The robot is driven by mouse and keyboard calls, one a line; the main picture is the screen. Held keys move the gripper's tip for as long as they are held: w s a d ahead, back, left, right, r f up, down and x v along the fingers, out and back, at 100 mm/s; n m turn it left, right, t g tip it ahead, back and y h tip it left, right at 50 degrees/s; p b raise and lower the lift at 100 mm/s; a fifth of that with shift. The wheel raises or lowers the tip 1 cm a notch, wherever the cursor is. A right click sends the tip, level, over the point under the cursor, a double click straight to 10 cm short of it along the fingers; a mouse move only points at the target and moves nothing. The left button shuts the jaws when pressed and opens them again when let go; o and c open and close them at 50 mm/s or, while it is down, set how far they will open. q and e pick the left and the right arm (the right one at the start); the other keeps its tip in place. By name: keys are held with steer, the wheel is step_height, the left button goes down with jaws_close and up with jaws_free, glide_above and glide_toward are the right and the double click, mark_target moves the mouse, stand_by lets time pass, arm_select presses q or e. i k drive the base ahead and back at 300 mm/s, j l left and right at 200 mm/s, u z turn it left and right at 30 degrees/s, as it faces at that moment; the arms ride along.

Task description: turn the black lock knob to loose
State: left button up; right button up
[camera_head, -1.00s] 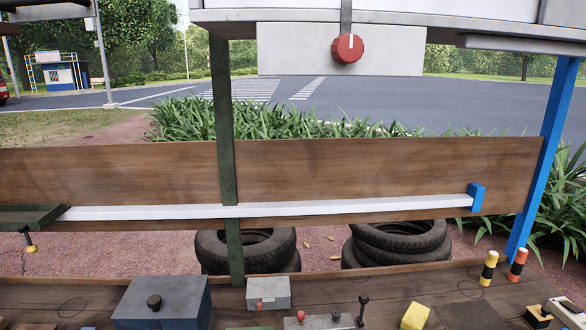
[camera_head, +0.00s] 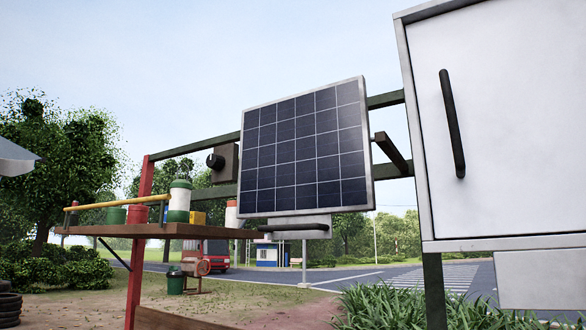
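A round black knob (camera_head: 215,161) sits on a small brown-grey box (camera_head: 231,166) on the green rail, just left of the solar panel. It is small in the picture, and I cannot read its setting or any marking. I cannot tell for certain that it is the lock knob. Neither of my grippers is in view.
A tilted solar panel (camera_head: 305,150) fills the middle. A white cabinet door with a black handle (camera_head: 452,123) stands at right. A wooden shelf (camera_head: 165,230) at left holds a green-and-white canister (camera_head: 179,201) and pots behind a yellow rail. A grey edge shows at far left.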

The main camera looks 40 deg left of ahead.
mark_target(215, 161)
steer(key=u, duration=1.1)
steer(key=k+l+u, duration=0.05)
